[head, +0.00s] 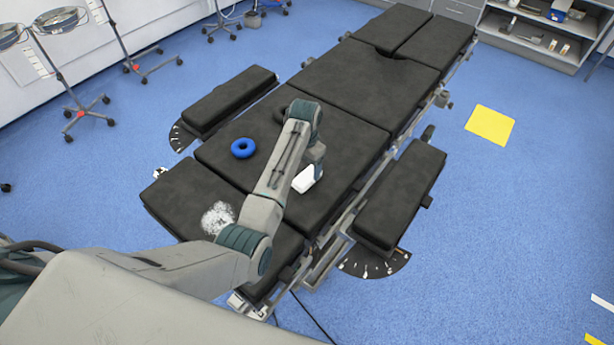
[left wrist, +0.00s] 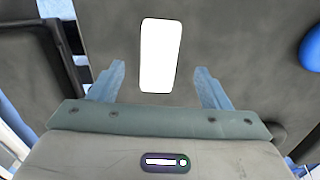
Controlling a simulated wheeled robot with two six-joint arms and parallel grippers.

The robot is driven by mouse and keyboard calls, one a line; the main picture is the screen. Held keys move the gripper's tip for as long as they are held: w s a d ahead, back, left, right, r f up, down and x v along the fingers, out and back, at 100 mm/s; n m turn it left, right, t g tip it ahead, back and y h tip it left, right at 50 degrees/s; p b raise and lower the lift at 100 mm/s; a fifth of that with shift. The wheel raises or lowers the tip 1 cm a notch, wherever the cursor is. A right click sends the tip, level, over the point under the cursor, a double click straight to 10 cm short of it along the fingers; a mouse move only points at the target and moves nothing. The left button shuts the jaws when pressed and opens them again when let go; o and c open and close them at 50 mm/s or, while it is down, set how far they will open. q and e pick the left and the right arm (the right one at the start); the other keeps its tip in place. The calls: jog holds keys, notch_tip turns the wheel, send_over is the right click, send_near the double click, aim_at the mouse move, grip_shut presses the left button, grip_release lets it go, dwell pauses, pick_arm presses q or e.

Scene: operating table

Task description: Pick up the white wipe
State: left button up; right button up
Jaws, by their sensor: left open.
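The white wipe (head: 306,181) lies on the black padded top of the operating table, just by the end of my left arm. It shows as a white rounded rectangle (left wrist: 160,55) in the left wrist view. My left gripper (left wrist: 159,78) is open, with one finger on each side of the near part of the wipe in that view. A gap shows on both sides, and I cannot tell how high the fingers are above the pad. In the head view the gripper is mostly hidden behind my arm. My right gripper is not in view.
A blue ring (head: 242,148) lies on the operating table (head: 340,75), left of my arm. A white fluffy patch (head: 217,217) is near the table's close end. Padded side boards (head: 399,194) flank the table. A yellow square (head: 490,125) lies on the floor.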

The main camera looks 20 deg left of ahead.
aim_at(304, 178)
pick_arm(q)
jog(key=f, duration=0.2)
jog(key=f+p, duration=0.1)
jog(key=shift+s+a+f+p, duration=0.1)
jog(key=shift+s+f+p, duration=0.1)
jog(key=shift+f+p, duration=0.15)
jog(key=shift+f, duration=0.65)
jog(key=shift+c, duration=0.6)
jog(key=c, duration=0.9)
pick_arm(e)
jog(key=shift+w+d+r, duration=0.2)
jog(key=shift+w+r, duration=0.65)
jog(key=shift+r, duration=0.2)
